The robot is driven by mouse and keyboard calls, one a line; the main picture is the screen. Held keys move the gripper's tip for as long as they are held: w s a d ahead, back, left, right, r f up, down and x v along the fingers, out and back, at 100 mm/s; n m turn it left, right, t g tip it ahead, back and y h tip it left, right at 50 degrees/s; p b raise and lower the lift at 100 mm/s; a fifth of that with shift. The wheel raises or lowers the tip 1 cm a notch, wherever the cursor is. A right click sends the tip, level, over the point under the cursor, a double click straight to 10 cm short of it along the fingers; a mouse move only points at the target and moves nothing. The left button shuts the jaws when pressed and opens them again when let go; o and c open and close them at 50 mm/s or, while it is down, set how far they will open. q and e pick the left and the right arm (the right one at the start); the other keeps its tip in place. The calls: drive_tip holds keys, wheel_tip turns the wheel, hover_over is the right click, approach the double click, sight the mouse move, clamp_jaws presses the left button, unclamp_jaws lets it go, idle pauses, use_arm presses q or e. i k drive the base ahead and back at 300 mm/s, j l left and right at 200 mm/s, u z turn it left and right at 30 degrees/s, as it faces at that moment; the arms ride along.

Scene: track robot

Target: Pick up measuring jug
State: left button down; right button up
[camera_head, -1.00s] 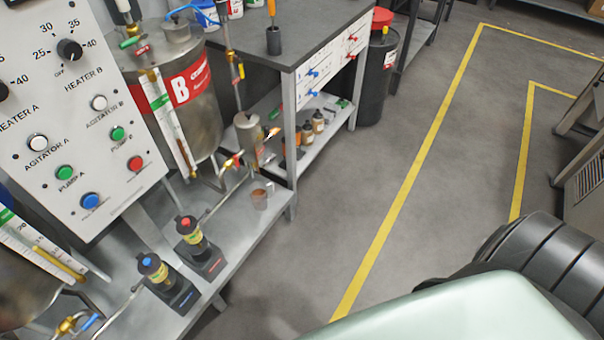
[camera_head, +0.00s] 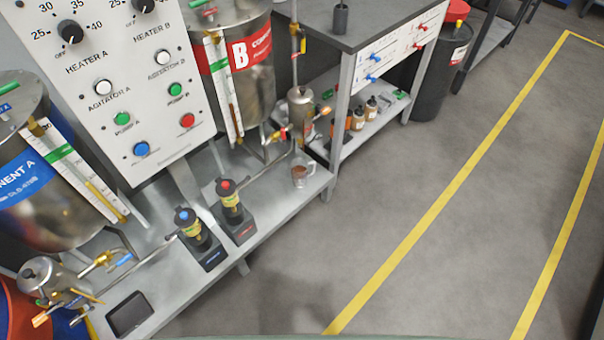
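A small clear jug (camera_head: 299,176) with brown contents or a brown tint stands upright near the right end of the grey steel bench (camera_head: 272,215). It looks like the measuring jug, but it is too small to make out any markings. It stands below the pipe and valve of the tank with the red B label (camera_head: 250,75). Neither of my grippers shows in the view.
A control panel (camera_head: 130,100) with knobs and buttons stands at the left. Two pumps, blue-topped (camera_head: 190,225) and red-topped (camera_head: 231,200), stand left of the jug. A dark-topped table (camera_head: 365,25) stands behind. The floor (camera_head: 400,200) to the right is clear.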

sight(299, 167)
drive_tip(key=i+l+u, duration=0.15)
drive_tip(key=u, duration=0.2)
drive_tip(key=i+l+u, duration=0.1)
drive_tip(key=l+u, duration=0.45)
drive_tip(key=u, duration=0.2)
drive_tip(key=i, duration=0.05)
